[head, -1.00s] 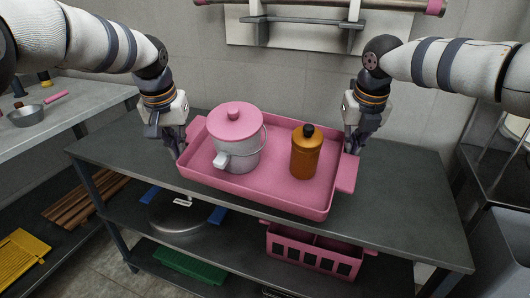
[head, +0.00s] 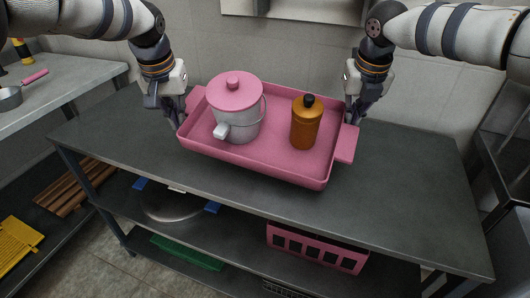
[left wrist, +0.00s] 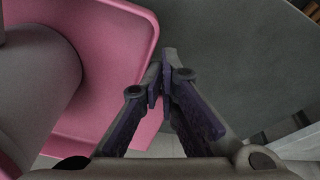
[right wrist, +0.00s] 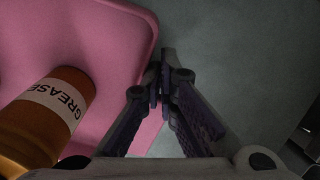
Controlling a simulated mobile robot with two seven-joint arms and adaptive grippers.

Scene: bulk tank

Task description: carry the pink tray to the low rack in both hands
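The pink tray (head: 268,172) is at the dark work table, level, with the front edge of the table bare before it. I cannot tell whether its underside touches the tabletop. My left gripper (head: 179,118) is at its left end, fingers closed together at the tray's edge in the left wrist view (left wrist: 164,78). My right gripper (head: 353,118) is likewise closed at its right end, also in the right wrist view (right wrist: 163,80). The gripped parts are mostly hidden by the fingers. No low rack is clearly identifiable.
A white pot with a pink lid (head: 236,92) and an orange grease bottle (head: 305,128) stand upright in the tray. The dark table (head: 405,205) is bare on both sides. A pink basket (head: 318,247) is on its lower shelf. Another counter (head: 70,92) stands at left.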

